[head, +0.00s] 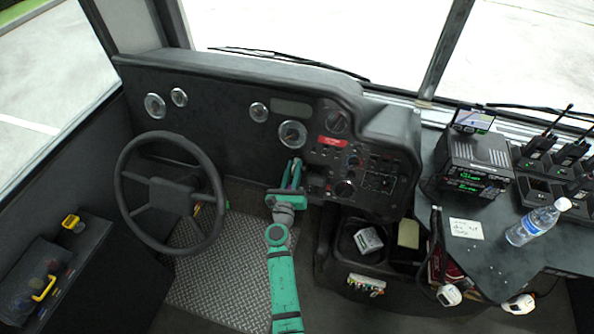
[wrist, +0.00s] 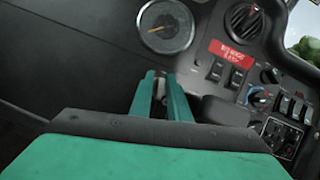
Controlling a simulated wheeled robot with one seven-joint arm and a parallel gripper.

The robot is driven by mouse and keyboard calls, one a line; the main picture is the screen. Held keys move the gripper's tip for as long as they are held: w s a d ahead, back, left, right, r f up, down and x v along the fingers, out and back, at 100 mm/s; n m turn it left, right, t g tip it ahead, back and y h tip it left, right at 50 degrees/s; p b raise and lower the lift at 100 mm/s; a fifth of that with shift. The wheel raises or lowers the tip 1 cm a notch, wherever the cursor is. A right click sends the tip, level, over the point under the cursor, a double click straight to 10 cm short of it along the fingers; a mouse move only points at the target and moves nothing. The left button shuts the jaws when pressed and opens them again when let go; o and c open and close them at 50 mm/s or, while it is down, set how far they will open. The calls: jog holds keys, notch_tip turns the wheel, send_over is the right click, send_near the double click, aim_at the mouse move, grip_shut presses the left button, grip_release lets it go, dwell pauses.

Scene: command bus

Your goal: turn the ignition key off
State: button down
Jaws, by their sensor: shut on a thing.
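My green gripper (head: 293,170) reaches up to the dark dashboard (head: 222,97), to the right of the steering wheel (head: 211,174) and below a round gauge. In the wrist view its two fingers (wrist: 159,82) are closed around a small pale piece, the ignition key (wrist: 160,88). Most of the key is hidden between the fingers. The ignition slot and the angle of the key cannot be made out.
Beside my gripper, the switch panel (head: 377,166) has knobs, rocker switches and a red label (wrist: 231,53). A round gauge (wrist: 166,27) sits just above the fingers.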

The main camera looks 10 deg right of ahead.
jog(key=shift+r, duration=0.1)
dwell(1.2)
jog(key=c, duration=1.9)
grip_release()
jog(key=shift+s+a, duration=0.15)
jog(key=shift+s, duration=0.35)
jog(key=v, duration=1)
jog(key=shift+w, duration=0.15)
